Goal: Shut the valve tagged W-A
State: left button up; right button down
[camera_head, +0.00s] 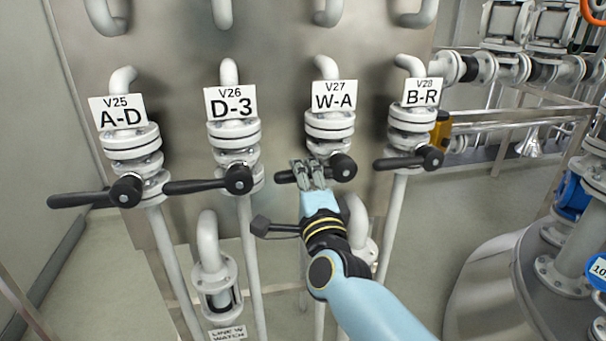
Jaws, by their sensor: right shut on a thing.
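The tag W-A (334,96), marked V27 above, hangs on the third pipe from the left. Below it is the W-A valve (330,128) with a black handle (342,168) that points left, about level, across the pipe. My right gripper (308,176) is shut on this handle, left of its round hub. The gripper covers the middle of the lever, and its left tip shows beyond the fingers. My light blue right arm comes in from the lower right. My left gripper is not in view.
Valves A-D (126,190), D-3 (238,180) and B-R (432,158) stand beside it, their black handles also pointing left. A sight glass (218,290) hangs low between pipes. A large round grey vessel (490,290) stands at the right. Floor shows between.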

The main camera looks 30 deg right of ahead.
jog(key=shift+s+f, duration=0.15)
jog(key=shift+f, duration=0.15)
jog(key=c, duration=1.4)
grip_release()
jog(key=shift+s+r, duration=0.2)
jog(key=shift+s, duration=0.05)
jog(key=shift+c, duration=0.2)
jog(key=o, duration=0.3)
jog(key=shift+w, duration=0.1)
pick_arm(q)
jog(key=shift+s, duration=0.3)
pick_arm(e)
jog(key=shift+r, duration=0.1)
